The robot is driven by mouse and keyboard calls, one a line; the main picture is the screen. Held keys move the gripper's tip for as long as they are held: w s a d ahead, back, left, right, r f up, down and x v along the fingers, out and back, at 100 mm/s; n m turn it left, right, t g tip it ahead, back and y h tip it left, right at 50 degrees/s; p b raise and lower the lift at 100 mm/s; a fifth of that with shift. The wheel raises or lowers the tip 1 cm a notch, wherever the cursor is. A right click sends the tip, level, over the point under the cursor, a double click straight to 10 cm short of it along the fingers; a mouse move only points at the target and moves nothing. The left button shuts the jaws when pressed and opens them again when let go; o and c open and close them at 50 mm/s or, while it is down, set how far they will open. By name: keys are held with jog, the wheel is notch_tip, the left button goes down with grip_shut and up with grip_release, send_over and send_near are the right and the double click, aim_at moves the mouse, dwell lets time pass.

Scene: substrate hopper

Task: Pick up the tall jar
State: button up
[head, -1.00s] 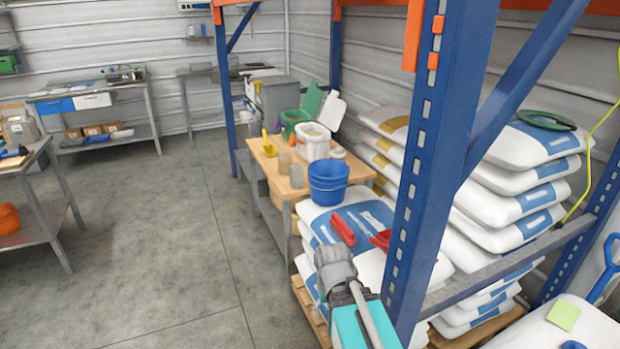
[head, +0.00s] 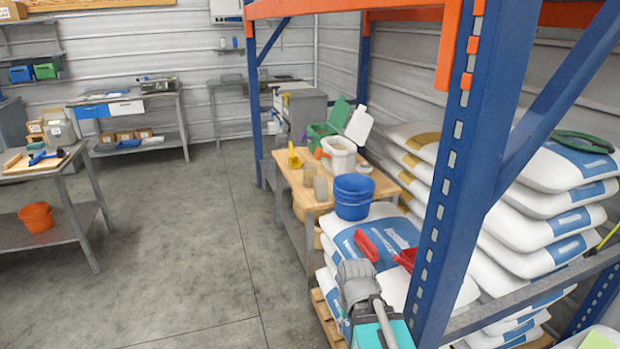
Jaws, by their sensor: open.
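Two pale, see-through jars stand close together on the wooden-topped bench, left of the blue bucket: a front jar (head: 320,189) and a back jar (head: 308,173). They are small, and I cannot tell for sure which is the tall jar. My teal and grey arm part shows at the bottom, in front of the sacks and well short of the jars. My gripper cannot be made out in this view.
The blue bucket (head: 353,197), white tub (head: 339,155) and yellow scoop (head: 294,158) crowd the bench (head: 290,178). A blue rack post (head: 452,180) and stacked sacks (head: 345,238) stand nearby. Red objects (head: 366,245) show over the sacks. Floor (head: 200,240) at left is clear.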

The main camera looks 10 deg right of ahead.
notch_tip(320, 180, up, 14)
jog(key=p, duration=1.4)
jog(key=shift+r, duration=0.15)
